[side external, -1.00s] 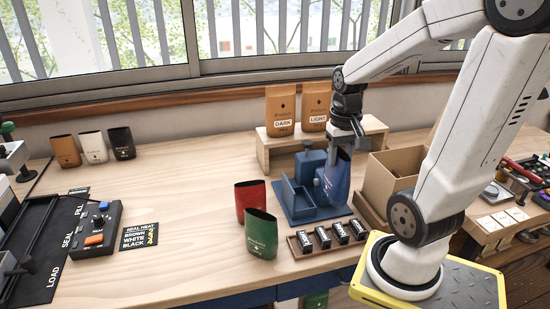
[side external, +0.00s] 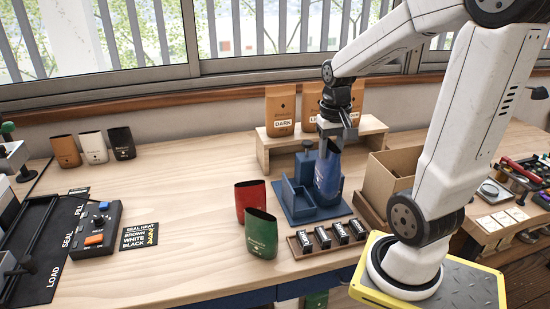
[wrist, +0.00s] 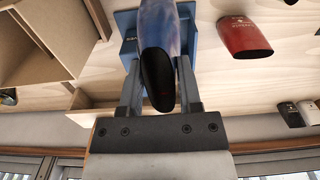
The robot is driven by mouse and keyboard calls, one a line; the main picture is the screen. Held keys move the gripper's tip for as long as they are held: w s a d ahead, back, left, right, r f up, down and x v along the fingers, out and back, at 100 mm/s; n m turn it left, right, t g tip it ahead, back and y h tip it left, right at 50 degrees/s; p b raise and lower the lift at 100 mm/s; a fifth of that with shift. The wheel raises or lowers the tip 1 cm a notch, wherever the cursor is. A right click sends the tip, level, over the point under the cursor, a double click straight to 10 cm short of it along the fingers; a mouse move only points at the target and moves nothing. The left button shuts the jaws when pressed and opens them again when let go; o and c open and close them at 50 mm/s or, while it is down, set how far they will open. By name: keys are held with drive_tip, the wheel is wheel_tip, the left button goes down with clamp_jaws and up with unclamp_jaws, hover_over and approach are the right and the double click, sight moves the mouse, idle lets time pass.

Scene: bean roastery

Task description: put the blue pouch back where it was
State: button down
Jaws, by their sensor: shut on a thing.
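The blue pouch (side external: 329,172) is upright with a dark open mouth, and it also shows in the wrist view (wrist: 158,30). My gripper (side external: 331,140) is shut on it near its top edge. In the side view the pouch is at the right part of the blue stand (side external: 301,208), in front of its upright. I cannot tell whether its bottom touches the stand. The red pouch (side external: 250,197) and the green pouch (side external: 261,235) stand to the left of the stand on the table.
A tray of small black items (side external: 331,238) lies in front of the stand. An open cardboard box (side external: 388,178) is close on the right. A wooden shelf (side external: 264,150) with labelled brown bags is behind. Brown, white and black pouches (side external: 95,148) stand far left. The table's middle left is clear.

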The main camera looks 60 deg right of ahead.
drive_tip(key=w+d+f, duration=0.1)
drive_tip(key=w+f, duration=0.1)
drive_tip(key=w, duration=1.1)
drive_tip(key=w+f, duration=0.2)
drive_tip(key=w, duration=1.1)
wheel_tip(320, 180, down, 10)
drive_tip(key=shift+f, duration=0.15)
drive_tip(key=shift+c, duration=1.4)
unclamp_jaws()
wheel_tip(320, 180, up, 12)
